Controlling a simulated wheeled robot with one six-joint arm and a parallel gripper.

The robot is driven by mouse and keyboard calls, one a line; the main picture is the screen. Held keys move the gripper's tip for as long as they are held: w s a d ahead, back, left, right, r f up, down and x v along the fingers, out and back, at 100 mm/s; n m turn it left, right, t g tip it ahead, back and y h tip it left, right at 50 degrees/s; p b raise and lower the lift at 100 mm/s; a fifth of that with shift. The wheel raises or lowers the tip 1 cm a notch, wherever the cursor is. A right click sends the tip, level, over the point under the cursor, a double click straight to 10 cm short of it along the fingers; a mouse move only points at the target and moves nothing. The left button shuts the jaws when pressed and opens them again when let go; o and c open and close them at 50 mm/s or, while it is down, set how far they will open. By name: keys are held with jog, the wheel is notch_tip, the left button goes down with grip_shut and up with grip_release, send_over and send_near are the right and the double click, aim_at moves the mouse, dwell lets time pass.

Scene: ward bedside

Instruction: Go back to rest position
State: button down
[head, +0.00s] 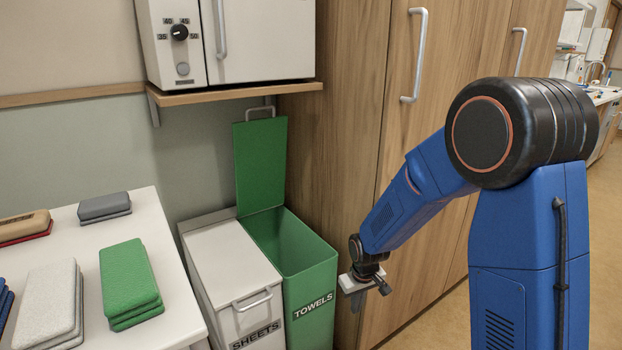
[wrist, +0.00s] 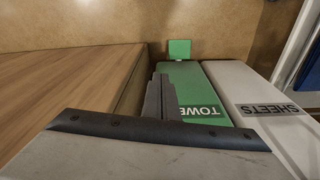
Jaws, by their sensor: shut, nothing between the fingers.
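My gripper (head: 357,301) hangs at the end of my blue arm in the head view, pointing down, to the right of the green towels bin and in front of the wooden cabinet. Its fingers (wrist: 160,95) are together in the wrist view, with nothing held between them. The green towels bin (head: 311,295) stands with its lid (head: 261,165) up; its front label also shows in the wrist view (wrist: 205,95). The bottom of the bin's inside is hidden from the head camera.
The white sheets bin (head: 228,262) is closed, left of the towels bin. A white table (head: 172,275) holds folded green towels (head: 130,280) and other folded cloths. A tall wooden cabinet (head: 345,120) stands behind my arm. Bare floor (head: 440,320) lies at the right.

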jog(key=s+d+r+m, duration=0.1)
jog(key=s+d+r, duration=0.25)
jog(key=r, duration=0.25)
jog(key=s+d+r+t, duration=0.1)
jog(key=s+d+r, duration=0.1)
jog(key=s+r, duration=0.3)
jog(key=s+d+r+m, duration=0.1)
jog(key=s+d+r, duration=0.15)
jog(key=r, duration=0.45)
jog(key=s+d+r+m+t, duration=0.1)
jog(key=s+d+r, duration=0.2)
jog(key=s, duration=0.6)
jog(key=s+d+r+m+t, duration=0.1)
jog(key=s+d+r, duration=0.3)
jog(key=s, duration=0.6)
jog(key=shift+r+m, duration=0.3)
jog(key=shift+r, duration=0.4)
